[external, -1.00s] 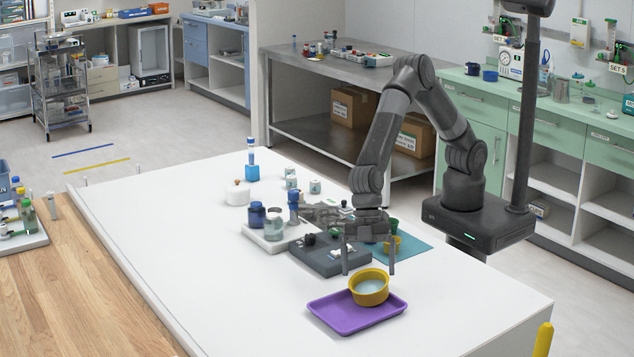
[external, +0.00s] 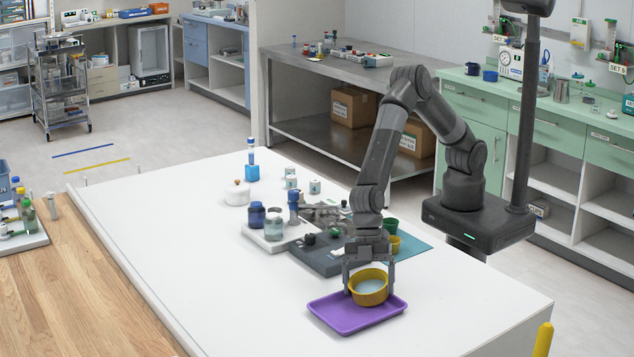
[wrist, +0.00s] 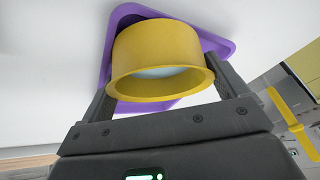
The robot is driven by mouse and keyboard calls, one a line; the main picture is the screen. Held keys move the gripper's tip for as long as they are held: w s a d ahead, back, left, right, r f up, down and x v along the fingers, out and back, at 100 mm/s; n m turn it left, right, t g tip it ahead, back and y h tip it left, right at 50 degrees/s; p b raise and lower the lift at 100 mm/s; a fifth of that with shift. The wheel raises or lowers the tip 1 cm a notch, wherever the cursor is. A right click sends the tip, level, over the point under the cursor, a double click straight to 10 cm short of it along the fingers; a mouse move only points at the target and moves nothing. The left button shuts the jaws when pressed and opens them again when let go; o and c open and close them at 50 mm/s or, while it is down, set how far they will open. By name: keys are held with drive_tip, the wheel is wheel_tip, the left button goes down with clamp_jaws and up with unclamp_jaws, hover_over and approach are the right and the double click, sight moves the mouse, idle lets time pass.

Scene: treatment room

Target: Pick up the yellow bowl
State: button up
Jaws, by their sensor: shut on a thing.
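The yellow bowl (external: 368,294) is upright at the purple tray, with a pale inside. The purple tray (external: 335,317) lies on the white table. My gripper (external: 369,288) is shut on the bowl, one finger on each side of it. The wrist view shows the bowl (wrist: 155,60) between my fingers (wrist: 160,95), with the tray (wrist: 217,42) behind it. I cannot tell whether the bowl touches the tray or is just above it.
A green cup (external: 391,226) and a small yellow cup (external: 394,244) are near my wrist on a teal mat (external: 417,248). The table (external: 215,290) is clear at front left.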

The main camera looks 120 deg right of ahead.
drive_tip(key=shift+r, duration=0.55)
drive_tip(key=v, duration=0.3)
drive_tip(key=shift+w+r, duration=0.3)
drive_tip(key=shift+r, duration=0.2)
drive_tip(key=s+d+r, duration=0.1)
drive_tip(key=d+r, duration=0.5)
drive_tip(key=d, duration=0.4)
drive_tip(key=t, duration=0.3)
approach(354, 317)
drive_tip(key=shift+w+a+r, duration=0.1)
drive_tip(key=shift+w+a, duration=0.7)
drive_tip(key=shift+w, duration=0.2)
drive_tip(key=shift+f, duration=2.05)
